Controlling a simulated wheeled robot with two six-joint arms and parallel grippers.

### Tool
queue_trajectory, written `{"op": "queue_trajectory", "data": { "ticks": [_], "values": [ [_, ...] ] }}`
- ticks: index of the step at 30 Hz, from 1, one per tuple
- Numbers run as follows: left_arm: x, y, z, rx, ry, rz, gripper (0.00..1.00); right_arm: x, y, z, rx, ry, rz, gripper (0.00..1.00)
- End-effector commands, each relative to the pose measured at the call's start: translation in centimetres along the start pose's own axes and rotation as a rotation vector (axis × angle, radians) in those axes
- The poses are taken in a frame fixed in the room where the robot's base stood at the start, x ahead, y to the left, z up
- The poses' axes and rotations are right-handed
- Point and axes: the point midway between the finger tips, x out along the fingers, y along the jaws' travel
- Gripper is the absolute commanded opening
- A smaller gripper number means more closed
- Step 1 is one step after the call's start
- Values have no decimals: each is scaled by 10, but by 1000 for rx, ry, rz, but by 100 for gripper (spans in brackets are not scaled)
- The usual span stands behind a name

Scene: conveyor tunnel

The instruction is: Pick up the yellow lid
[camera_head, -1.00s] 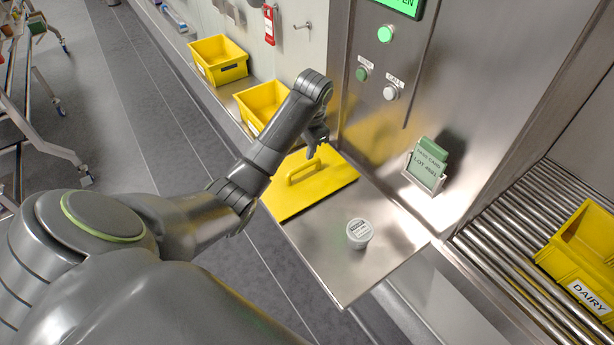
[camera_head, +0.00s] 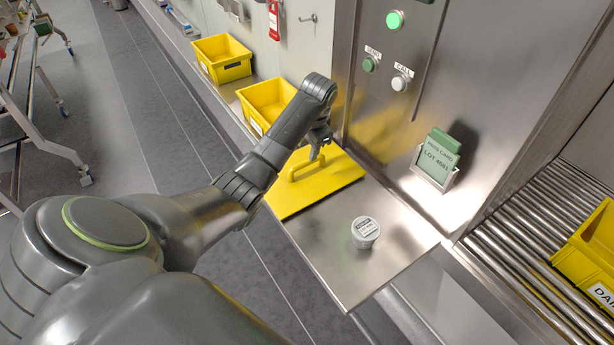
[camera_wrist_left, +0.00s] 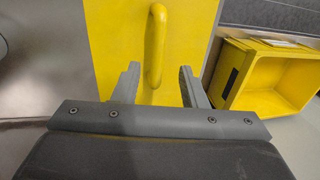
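The yellow lid (camera_head: 336,178) lies flat on the steel shelf, its raised handle (camera_head: 305,168) on top. My left gripper (camera_head: 318,152) is above the far end of the handle, pointing down. In the left wrist view the gripper (camera_wrist_left: 160,85) is open, with the lid's handle (camera_wrist_left: 156,45) between and just beyond its two fingers. Nothing is gripped. Whether the fingers reach down beside the handle is hard to tell. My right gripper is not in view.
A small white labelled jar (camera_head: 365,232) stands on the steel shelf (camera_head: 345,275) near the lid. Yellow bins (camera_head: 222,60) stand on the ledge behind. A card holder (camera_head: 435,165) is on the steel wall. A roller conveyor (camera_head: 510,240) carries another yellow crate (camera_head: 590,250) at right.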

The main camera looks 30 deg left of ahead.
Motion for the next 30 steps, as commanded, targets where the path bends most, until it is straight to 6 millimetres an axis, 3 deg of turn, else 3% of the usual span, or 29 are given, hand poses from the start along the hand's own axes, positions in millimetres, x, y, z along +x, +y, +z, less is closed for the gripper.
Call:
{"op": "queue_trajectory", "data": {
  "ticks": [16, 21, 30],
  "values": [
    [54, 3, 3, 1, -3, 2, 39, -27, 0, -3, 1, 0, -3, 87],
    [72, 3, 2, 0, 0, 0, 39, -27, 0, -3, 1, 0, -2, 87],
    [78, 3, 2, 1, 2, -1, 39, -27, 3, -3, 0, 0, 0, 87]
  ]
}}
